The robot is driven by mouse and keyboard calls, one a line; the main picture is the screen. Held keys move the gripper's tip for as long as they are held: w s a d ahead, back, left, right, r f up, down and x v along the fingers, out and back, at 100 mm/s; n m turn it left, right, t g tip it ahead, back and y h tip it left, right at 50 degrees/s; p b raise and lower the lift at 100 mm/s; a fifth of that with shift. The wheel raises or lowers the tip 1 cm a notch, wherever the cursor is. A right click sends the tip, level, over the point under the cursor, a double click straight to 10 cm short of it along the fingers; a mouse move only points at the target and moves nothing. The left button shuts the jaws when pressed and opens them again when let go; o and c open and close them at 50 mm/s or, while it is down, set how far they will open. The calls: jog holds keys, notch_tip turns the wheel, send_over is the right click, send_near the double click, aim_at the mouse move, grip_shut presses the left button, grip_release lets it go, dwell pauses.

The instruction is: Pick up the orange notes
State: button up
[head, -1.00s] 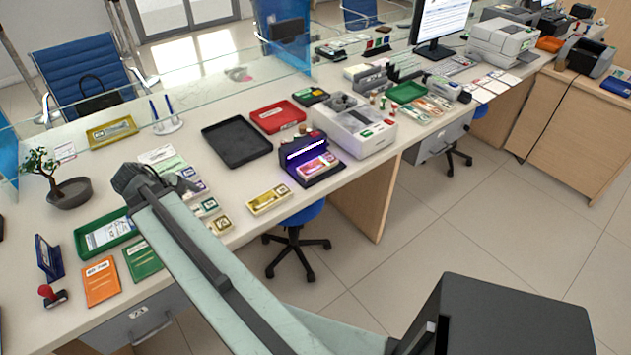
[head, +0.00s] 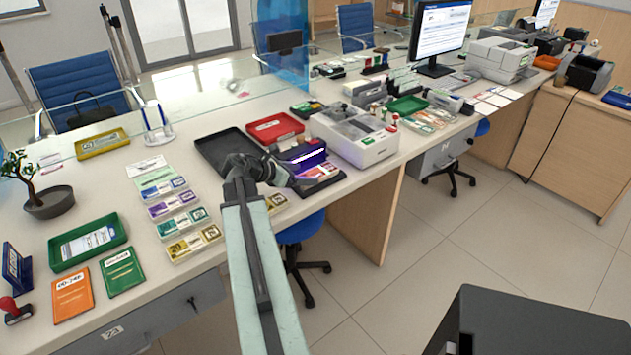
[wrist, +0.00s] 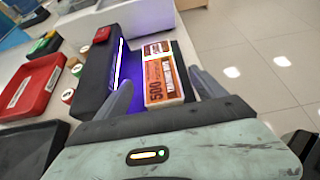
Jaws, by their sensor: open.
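The orange notes (wrist: 163,78) are a banded bundle marked 500, lying on the dark bed of a purple-lit note checker (wrist: 132,115). In the head view the notes (head: 320,170) show partly, in pinkish orange under the purple light, beyond my gripper (head: 287,173). In the wrist view my gripper (wrist: 163,88) is open, with one finger on each side of the bundle. The left finger is between the bundle and the lit slot, the right finger by the bed's outer side. I cannot tell whether either finger touches the notes.
A black tray (head: 212,143) and a red tray (head: 275,128) lie beside the checker. A white counting machine (head: 360,138) stands to its right. Several bundles lie in rows at the left, near a green tray (head: 115,232). Open floor lies beyond the counter edge.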

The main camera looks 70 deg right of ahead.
aim_at(315, 173)
jog(key=b+x, duration=0.2)
jog(key=x, duration=0.3)
jog(key=shift+d+r, duration=0.1)
jog(key=shift+d, duration=0.15)
jog(key=shift+r, duration=0.15)
jog(key=c, duration=1.7)
notch_tip(315, 173, up, 10)
jog(key=p, duration=1)
